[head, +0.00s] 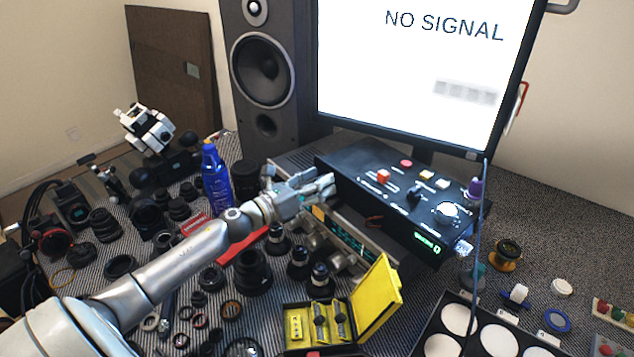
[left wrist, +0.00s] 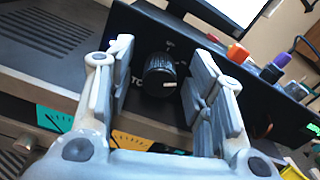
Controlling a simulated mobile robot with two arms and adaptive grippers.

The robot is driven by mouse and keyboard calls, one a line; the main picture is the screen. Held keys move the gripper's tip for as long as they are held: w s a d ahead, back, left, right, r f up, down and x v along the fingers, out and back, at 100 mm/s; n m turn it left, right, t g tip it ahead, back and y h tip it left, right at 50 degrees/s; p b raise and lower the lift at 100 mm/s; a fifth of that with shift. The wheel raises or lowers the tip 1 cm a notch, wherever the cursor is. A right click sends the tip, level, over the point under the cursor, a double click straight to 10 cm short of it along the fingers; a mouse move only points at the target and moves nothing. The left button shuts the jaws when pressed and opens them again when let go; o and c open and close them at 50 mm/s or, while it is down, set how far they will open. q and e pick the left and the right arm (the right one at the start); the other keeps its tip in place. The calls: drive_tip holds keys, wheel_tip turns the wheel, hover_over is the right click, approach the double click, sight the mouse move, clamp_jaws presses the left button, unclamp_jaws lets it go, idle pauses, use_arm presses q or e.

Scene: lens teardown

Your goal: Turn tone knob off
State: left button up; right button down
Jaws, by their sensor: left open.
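My left gripper (head: 326,184) reaches the left end of a black control box (head: 345,165) in the head view. In the left wrist view, a black ribbed knob (left wrist: 160,76) on the box's face sits between my two open fingers, with a visible gap on each side. White letters beside it are partly covered and seem to begin "TO". A small white mark shows on the knob's lower part. In the head view my gripper hides this knob. My right gripper is not in view.
The box carries coloured buttons, a large silver knob (head: 447,213) and a green display. A grey device lies under it. A blue bottle (head: 214,176), lens parts and an open yellow case (head: 376,296) crowd the table. A monitor (head: 420,60) stands behind.

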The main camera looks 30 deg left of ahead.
use_arm(q)
drive_tip(key=c, duration=1)
drive_tip(key=shift+c, duration=0.2)
drive_tip(key=shift+r+n, duration=0.1)
drive_tip(key=shift+n, duration=0.3)
drive_tip(key=n+p, duration=0.2)
drive_tip(key=n, duration=0.3)
drive_tip(key=shift+a+n, duration=0.1)
drive_tip(key=shift+n, duration=0.3)
drive_tip(key=n+p, duration=0.2)
drive_tip(key=n, duration=0.3)
drive_tip(key=shift+n, duration=0.3)
